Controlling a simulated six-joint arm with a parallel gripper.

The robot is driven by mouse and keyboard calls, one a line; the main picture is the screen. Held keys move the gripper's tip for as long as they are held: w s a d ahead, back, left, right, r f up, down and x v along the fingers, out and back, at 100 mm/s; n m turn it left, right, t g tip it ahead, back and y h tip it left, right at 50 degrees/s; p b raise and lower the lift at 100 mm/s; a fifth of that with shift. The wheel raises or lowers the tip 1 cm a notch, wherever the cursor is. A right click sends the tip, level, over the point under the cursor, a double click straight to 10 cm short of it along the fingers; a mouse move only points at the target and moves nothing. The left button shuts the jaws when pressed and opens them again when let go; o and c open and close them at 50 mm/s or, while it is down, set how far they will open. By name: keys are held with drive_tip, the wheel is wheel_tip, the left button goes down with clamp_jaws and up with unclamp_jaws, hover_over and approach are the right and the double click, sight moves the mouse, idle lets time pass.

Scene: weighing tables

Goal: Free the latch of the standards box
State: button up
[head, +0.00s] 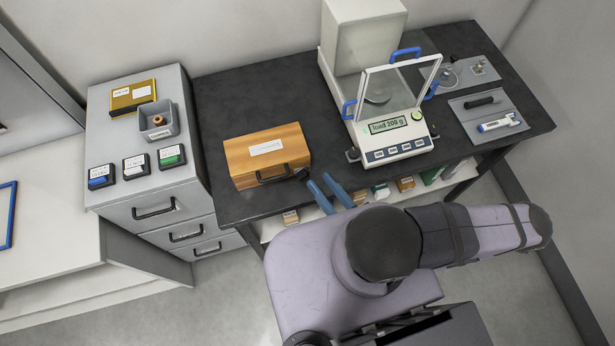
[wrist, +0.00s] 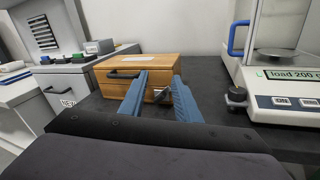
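The standards box (head: 268,157) is a wooden case with a white label and a black handle, closed on the dark table. It also shows in the wrist view (wrist: 133,73). Its metal latch (wrist: 161,94) is on the front face, right of the handle, and shows in the wrist view between my fingers; whether it is fastened is too small to tell. My gripper (head: 319,179) has two blue fingers, spread apart and empty, at the table's front edge just before the box's right front corner. In the wrist view my gripper (wrist: 159,76) points at the latch.
A balance (head: 388,125) reading "load 200 g" stands right of the box. Grey trays (head: 484,118) with tools lie further right. Bare table surrounds the box.

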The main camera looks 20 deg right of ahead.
sight(304, 177)
drive_tip(key=f+m, duration=0.1)
drive_tip(key=m, duration=0.1)
drive_tip(key=f+m+g, duration=0.1)
drive_tip(key=f+m, duration=0.1)
drive_tip(key=f+m+g, duration=0.1)
drive_tip(key=f+m, duration=0.1)
drive_tip(key=m, duration=0.1)
drive_tip(key=shift+s+a+h, duration=0.25)
drive_tip(key=shift+s+h, duration=0.1)
drive_tip(key=shift+h, duration=0.05)
drive_tip(key=shift+w, duration=0.15)
drive_tip(key=shift+b+x, duration=0.55)
drive_tip(key=shift+x, duration=2.25)
drive_tip(key=shift+w+a+f, duration=0.2)
drive_tip(key=shift+w+f, duration=0.1)
drive_tip(key=shift+w, duration=0.25)
drive_tip(key=shift+w, duration=0.1)
clamp_jaws()
